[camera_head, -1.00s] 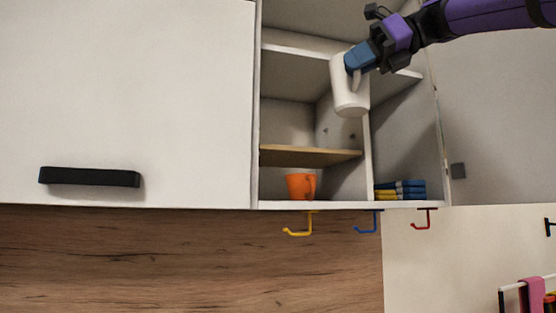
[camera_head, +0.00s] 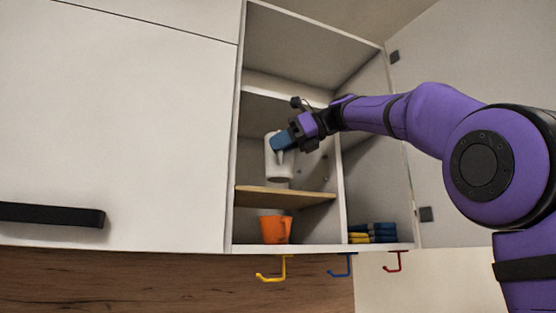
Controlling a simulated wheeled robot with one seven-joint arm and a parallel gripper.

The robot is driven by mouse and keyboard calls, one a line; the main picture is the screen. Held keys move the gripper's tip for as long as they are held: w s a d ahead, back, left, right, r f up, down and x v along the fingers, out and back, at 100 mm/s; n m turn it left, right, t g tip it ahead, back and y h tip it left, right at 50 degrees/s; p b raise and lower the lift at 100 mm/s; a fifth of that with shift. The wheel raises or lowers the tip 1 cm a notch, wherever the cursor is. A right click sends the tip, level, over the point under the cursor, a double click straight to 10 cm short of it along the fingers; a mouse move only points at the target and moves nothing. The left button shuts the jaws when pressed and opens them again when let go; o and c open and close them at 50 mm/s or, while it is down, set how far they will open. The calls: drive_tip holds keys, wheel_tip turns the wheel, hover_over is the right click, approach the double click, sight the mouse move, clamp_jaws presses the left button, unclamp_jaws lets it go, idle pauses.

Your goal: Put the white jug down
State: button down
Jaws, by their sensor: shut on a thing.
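The white jug (camera_head: 272,163) is held upright inside the left part of the open cabinet, close above the wooden shelf (camera_head: 285,197). My gripper (camera_head: 284,142) is shut on the jug at its right side, where the handle is. The jug's bottom looks very near the shelf board, but I cannot tell whether it touches.
An orange mug (camera_head: 275,229) stands on the cabinet floor below the shelf. Folded blue and yellow cloths (camera_head: 372,233) lie in the right compartment beyond the divider (camera_head: 339,190). Yellow (camera_head: 273,272), blue (camera_head: 343,267) and red (camera_head: 395,263) hooks hang underneath. A closed white door (camera_head: 115,130) is at left.

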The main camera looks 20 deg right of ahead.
sight(278, 158)
drive_tip(key=shift+w+a+f, duration=0.1)
drive_tip(key=shift+w, duration=0.3)
drive_tip(key=shift+f, duration=1.7)
drive_tip(key=shift+f, duration=0.1)
drive_tip(key=c, duration=1.1)
unclamp_jaws()
drive_tip(key=v, duration=1.2)
